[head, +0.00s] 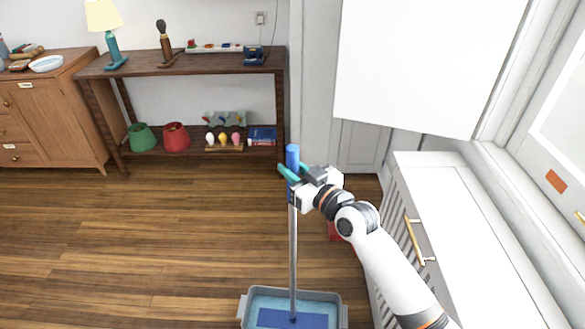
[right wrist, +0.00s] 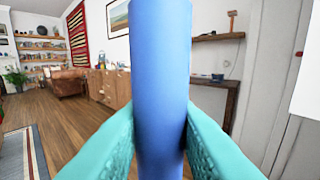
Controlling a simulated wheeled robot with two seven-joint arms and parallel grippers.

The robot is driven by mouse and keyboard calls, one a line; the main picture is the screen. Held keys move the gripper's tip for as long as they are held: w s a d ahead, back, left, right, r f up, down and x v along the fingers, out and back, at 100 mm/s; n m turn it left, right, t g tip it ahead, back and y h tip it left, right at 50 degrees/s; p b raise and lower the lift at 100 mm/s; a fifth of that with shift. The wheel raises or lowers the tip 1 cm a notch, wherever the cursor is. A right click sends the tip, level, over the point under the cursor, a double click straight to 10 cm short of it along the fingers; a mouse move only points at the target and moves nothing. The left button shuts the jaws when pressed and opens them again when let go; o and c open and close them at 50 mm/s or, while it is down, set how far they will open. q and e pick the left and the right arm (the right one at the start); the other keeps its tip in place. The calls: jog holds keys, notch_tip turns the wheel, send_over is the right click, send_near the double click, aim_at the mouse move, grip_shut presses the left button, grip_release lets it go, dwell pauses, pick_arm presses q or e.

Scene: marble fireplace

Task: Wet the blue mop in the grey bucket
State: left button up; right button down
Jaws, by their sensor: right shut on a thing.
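The blue mop (head: 293,255) stands upright, with a blue grip at the top, a grey pole and a flat blue head. My right gripper (head: 291,173) is shut on its blue grip, which also fills the middle of the right wrist view (right wrist: 160,90) between the teal fingers. The mop head (head: 292,318) is inside the grey bucket (head: 244,308), over or in its light blue water; I cannot tell how deep. The bucket stands on the floor at the bottom edge, partly cut off. My left gripper is not in view.
A white cabinet (head: 470,215) with gold handles stands to the right, close to my right arm. A dark wooden shelf (head: 180,64) and a wooden dresser (head: 50,110) stand along the back wall. The wooden floor (head: 140,240) left of the bucket is clear.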

notch_tip(320, 180, up, 18)
jog(key=p, duration=1.5)
jog(key=shift+r, duration=0.2)
